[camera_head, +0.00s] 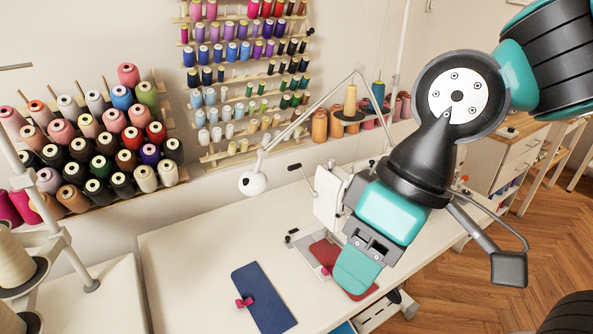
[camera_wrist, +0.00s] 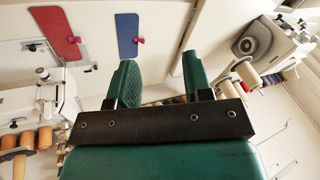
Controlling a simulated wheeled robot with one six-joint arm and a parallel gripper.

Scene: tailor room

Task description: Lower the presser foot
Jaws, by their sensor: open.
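The white sewing machine (camera_head: 328,200) stands on the white table, partly hidden behind my gripper in the head view. A thin rod with a dark end (camera_head: 296,167) sticks out from its left side. A red cloth (camera_head: 326,252) lies at the machine's base, partly covered by my gripper. My gripper (camera_head: 357,272) is in front of the machine, pointing down toward the table. In the wrist view its two green fingers (camera_wrist: 161,76) stand apart with nothing between them. A white machine (camera_wrist: 38,105) shows at the left there. I cannot make out the presser foot in either view.
A blue cloth (camera_head: 264,298) with a pink clip lies on the white table (camera_head: 190,250). A lamp (camera_head: 253,183) on a thin jointed arm stands behind the machine. Thread racks (camera_head: 245,80) line the wall. The table's left part is clear.

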